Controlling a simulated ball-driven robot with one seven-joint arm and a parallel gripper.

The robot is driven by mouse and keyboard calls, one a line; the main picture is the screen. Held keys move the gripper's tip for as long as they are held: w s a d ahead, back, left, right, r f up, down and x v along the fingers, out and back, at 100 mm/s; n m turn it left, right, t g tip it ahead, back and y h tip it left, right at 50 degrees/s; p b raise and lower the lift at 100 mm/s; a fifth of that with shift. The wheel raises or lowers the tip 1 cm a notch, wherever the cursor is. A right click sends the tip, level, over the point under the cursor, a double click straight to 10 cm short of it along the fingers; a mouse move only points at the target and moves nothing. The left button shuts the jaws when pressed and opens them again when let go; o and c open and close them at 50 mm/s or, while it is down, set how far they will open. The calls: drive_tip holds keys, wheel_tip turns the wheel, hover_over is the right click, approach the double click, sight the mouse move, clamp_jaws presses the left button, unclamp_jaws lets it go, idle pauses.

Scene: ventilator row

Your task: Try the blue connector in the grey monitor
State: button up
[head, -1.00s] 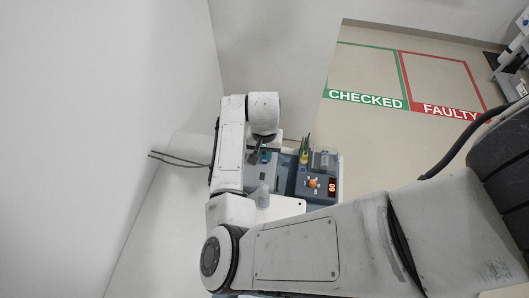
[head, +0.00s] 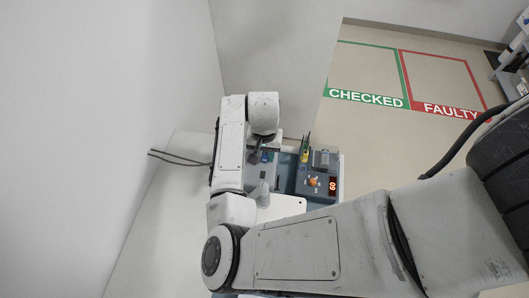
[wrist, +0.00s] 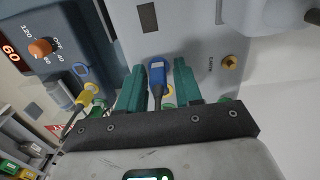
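The grey monitor (wrist: 195,35) fills the upper middle of the wrist view, with a dark slot and a brass knob on its face. In the head view the grey monitor (head: 262,178) is partly hidden by my arm. The blue connector (wrist: 157,70) stands at the grey monitor's face, its dark cable running back towards my gripper. My gripper (wrist: 159,78) has its green fingers on either side of the blue connector, with a visible gap at the right finger. A yellow ring (wrist: 169,90) shows just beside the connector. Whether the connector is fully seated is hard to tell.
A dark blue unit (wrist: 60,40) with an orange dial and a red "60" display stands beside the grey monitor. A yellow connector (wrist: 88,92) and a blue ring (wrist: 81,71) are at its side. Floor areas marked CHECKED (head: 366,97) and FAULTY (head: 450,110) look empty.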

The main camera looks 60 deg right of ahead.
drive_tip(key=shift+o, duration=0.7)
drive_tip(key=shift+s, duration=0.1)
wheel_tip(320, 180, up, 11)
drive_tip(key=shift+f+b, duration=0.1)
drive_tip(key=shift+b, duration=0.6)
